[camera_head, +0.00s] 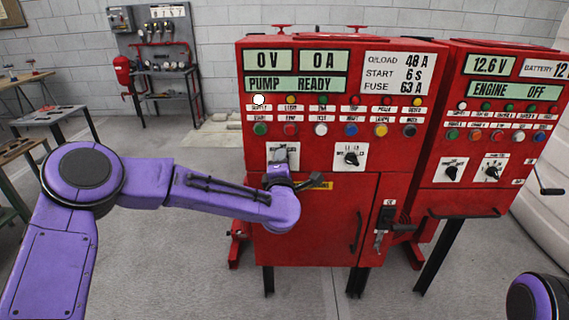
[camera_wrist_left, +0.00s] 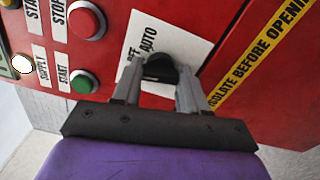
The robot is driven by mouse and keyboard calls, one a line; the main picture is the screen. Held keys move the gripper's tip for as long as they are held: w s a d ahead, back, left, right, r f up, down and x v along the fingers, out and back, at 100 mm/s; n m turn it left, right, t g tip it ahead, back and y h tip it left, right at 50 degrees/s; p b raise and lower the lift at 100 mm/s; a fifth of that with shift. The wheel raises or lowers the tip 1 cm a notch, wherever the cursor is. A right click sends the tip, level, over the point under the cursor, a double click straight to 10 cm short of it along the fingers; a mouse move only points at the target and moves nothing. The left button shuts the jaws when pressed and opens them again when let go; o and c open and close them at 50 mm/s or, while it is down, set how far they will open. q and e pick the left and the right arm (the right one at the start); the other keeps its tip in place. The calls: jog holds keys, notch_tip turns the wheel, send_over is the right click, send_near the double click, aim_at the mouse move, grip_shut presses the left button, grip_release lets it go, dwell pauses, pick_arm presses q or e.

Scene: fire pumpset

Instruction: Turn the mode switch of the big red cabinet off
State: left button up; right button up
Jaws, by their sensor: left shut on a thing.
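The big red cabinet (camera_head: 312,215) stands in the middle of the head view. Its mode switch is a black knob on a white plate; in the left wrist view the knob (camera_wrist_left: 161,68) sits between my left fingers, with "AUTO" and part of "OFF" readable on the plate (camera_wrist_left: 150,35). My left gripper (camera_head: 283,163) reaches the left plate on the cabinet front; in the wrist view the gripper (camera_wrist_left: 160,85) is shut on the knob. The knob's pointer direction is hidden by the fingers. My right gripper is out of view; only part of my right arm shows at lower right.
A second switch (camera_head: 351,158) sits to the right on the same cabinet. Rows of coloured buttons are above, including a green button (camera_wrist_left: 83,83) and a red button (camera_wrist_left: 86,20) near my left gripper. A smaller red cabinet (camera_head: 485,165) stands at right.

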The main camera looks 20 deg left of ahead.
pick_arm(q)
jog(key=shift+m, duration=1)
jog(key=o, duration=1.1)
jog(key=shift+a, duration=0.1)
jog(key=shift+c, duration=0.2)
jog(key=b+v, duration=0.3)
jog(key=v, duration=0.7)
jog(key=shift+s, duration=0.25)
